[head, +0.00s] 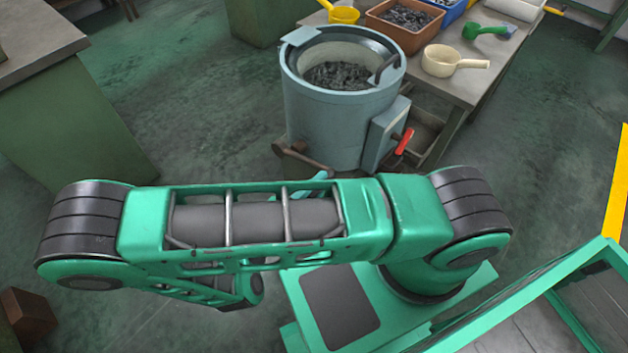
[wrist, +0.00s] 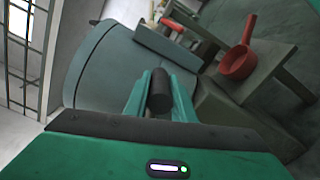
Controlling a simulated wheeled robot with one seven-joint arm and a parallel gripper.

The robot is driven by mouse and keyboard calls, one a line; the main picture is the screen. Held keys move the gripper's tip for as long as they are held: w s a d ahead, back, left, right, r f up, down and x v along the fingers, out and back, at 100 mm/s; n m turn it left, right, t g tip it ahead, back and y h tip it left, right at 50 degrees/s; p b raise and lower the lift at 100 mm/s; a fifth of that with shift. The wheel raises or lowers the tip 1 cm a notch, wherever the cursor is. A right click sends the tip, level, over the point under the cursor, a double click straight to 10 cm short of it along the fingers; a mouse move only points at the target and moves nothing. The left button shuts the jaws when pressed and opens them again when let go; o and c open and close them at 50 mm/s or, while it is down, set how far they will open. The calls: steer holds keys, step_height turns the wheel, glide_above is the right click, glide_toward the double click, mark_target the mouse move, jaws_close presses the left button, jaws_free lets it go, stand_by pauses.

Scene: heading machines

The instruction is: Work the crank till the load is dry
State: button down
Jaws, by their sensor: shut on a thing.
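A round grey-blue tub (head: 318,120) stands on the floor at upper middle in the head view, with a dark lumpy load (head: 338,76) inside. I cannot tell whether the load is wet or dry. A brown crank arm (head: 300,157) shows low on the tub's near side. In the wrist view my gripper (wrist: 160,78) is shut on a dark cylindrical crank grip (wrist: 160,98), one green finger on each side, close to the tub wall (wrist: 105,70). In the head view my arm hides most of the gripper and the grip.
A box with a red lever (head: 404,141) is on the tub's right side. The table (head: 478,80) behind holds a brown bin (head: 404,37), a cream ladle (head: 450,62) and a green scoop (head: 485,31). A red pan (wrist: 238,62) shows in the wrist view. Floor left of the tub is clear.

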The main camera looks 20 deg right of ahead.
steer(key=shift+f, duration=0.1)
stand_by(0.3)
steer(key=c, duration=1.5)
jaws_free()
steer(key=shift+s+a, duration=0.1)
steer(key=shift+a, duration=0.1)
steer(key=v, duration=1)
steer(key=shift+s+a, duration=0.1)
steer(key=shift+a, duration=0.1)
